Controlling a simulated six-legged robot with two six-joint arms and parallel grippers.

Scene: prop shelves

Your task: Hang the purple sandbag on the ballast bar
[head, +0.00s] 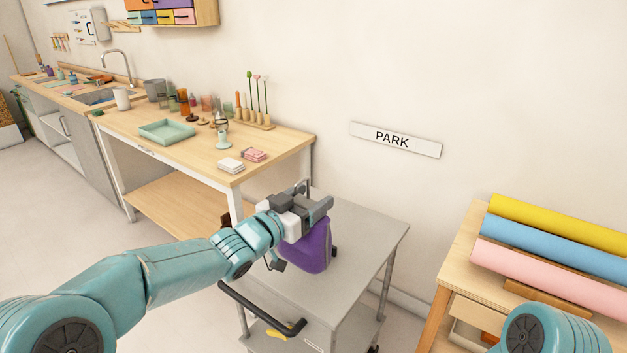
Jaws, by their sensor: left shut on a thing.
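The purple sandbag (310,251) is in the middle of the head view, at the top of a grey cart (372,238). My left gripper (316,210) is shut on the upper part of the sandbag and hides its top. I cannot tell whether the bag rests on the cart or hangs just above it. I cannot make out a ballast bar in this view. My right gripper is out of view.
The cart has a black handle (262,312) at its front. A wooden table (198,150) with a green tray (167,131) and small items stands behind to the left. Yellow, blue and pink rolls (545,235) lie at the right. A PARK sign (395,139) is on the wall.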

